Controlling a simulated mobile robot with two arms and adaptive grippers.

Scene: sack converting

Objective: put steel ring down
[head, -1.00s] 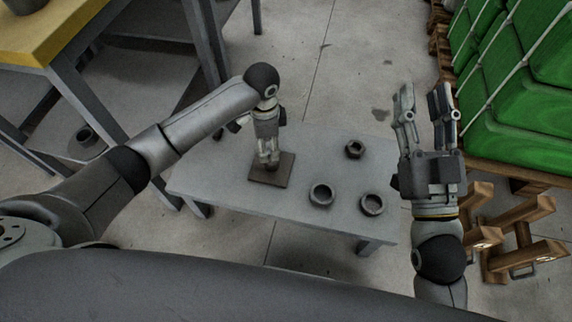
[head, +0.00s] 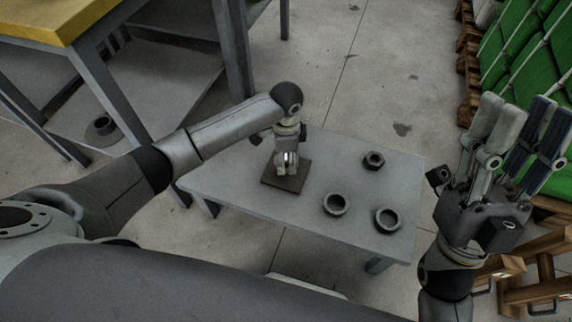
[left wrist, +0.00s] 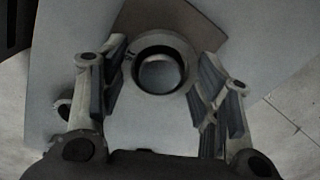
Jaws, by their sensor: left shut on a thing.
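My left gripper (head: 287,162) is low over the brown square mat (head: 297,183) on the small grey table (head: 235,180). In the left wrist view the steel ring (left wrist: 163,43) sits between the fingers of the left gripper (left wrist: 160,80), which is shut on it. The mat's brown surface (left wrist: 185,18) shows behind the ring. I cannot tell whether the ring touches the mat; in the head view the fingers mostly hide it. My right gripper (head: 515,105) is open and empty, fingers up, right of the table.
Two more rings, one (head: 336,204) and another (head: 388,219), lie at the table's front right. A nut (head: 374,160) lies behind them. A yellow-topped bench (head: 60,22) stands at the left. Green sacks (head: 530,60) and wooden stands (head: 530,275) are at the right.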

